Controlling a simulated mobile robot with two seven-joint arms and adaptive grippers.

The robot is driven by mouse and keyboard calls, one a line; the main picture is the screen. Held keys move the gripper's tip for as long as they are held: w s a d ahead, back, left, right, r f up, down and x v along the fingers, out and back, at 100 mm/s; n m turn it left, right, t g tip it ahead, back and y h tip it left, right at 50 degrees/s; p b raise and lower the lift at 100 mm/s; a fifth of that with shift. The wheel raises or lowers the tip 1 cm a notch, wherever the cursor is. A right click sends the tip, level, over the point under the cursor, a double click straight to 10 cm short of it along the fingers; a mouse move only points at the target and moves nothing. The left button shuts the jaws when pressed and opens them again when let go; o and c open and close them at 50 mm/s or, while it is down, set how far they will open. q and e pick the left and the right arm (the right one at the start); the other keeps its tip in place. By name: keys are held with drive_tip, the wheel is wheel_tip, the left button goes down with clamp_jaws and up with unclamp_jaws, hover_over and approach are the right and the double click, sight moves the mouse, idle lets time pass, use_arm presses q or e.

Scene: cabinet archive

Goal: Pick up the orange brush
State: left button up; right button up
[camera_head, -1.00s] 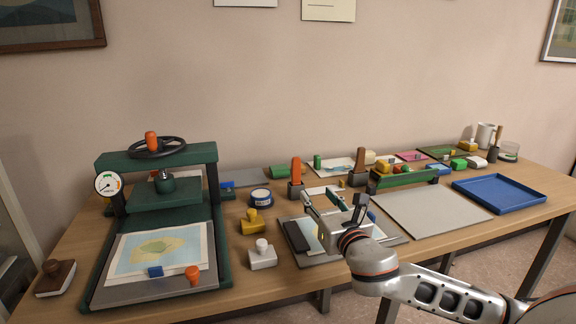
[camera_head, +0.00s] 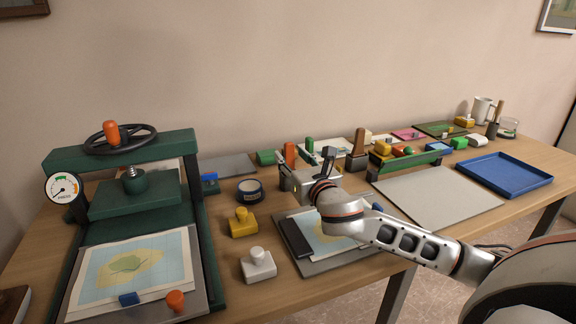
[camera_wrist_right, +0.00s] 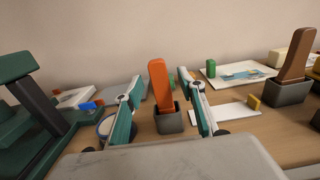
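The orange brush (camera_wrist_right: 159,85) stands upright in a dark grey square holder (camera_wrist_right: 169,121) in the right wrist view. In the head view only part of its orange handle (camera_head: 290,153) shows behind my right gripper. My right gripper (camera_head: 304,166) is open, reaching toward the back of the table. In the right wrist view its two fingers (camera_wrist_right: 167,82) appear on either side of the brush, with gaps on both sides. I cannot tell how far the fingertips are from the handle in depth. My left gripper is not in view.
A brown-handled brush (camera_head: 360,142) in a similar holder stands to the right. A green press (camera_head: 120,195) stands at left. A round dark tin (camera_head: 249,190), yellow stamp (camera_head: 242,223) and white stamp (camera_head: 258,264) lie between. A blue tray (camera_head: 504,174) is at right.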

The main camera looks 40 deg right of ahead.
drive_tip(key=shift+x, duration=1.05)
drive_tip(key=shift+w, duration=0.15)
clamp_jaws()
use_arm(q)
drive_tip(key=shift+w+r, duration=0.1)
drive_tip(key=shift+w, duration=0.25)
use_arm(e)
wheel_tip(320, 180, up, 11)
drive_tip(key=p, duration=0.3)
drive_tip(key=shift+f, duration=0.25)
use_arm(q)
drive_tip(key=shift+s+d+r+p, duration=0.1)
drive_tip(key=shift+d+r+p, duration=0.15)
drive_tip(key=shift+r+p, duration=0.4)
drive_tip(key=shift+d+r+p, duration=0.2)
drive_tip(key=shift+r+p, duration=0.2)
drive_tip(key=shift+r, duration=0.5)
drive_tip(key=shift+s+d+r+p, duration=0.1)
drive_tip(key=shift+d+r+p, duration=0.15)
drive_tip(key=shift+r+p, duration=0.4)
use_arm(e)
wheel_tip(320, 180, up, 10)
drive_tip(key=shift+f, duration=0.25)
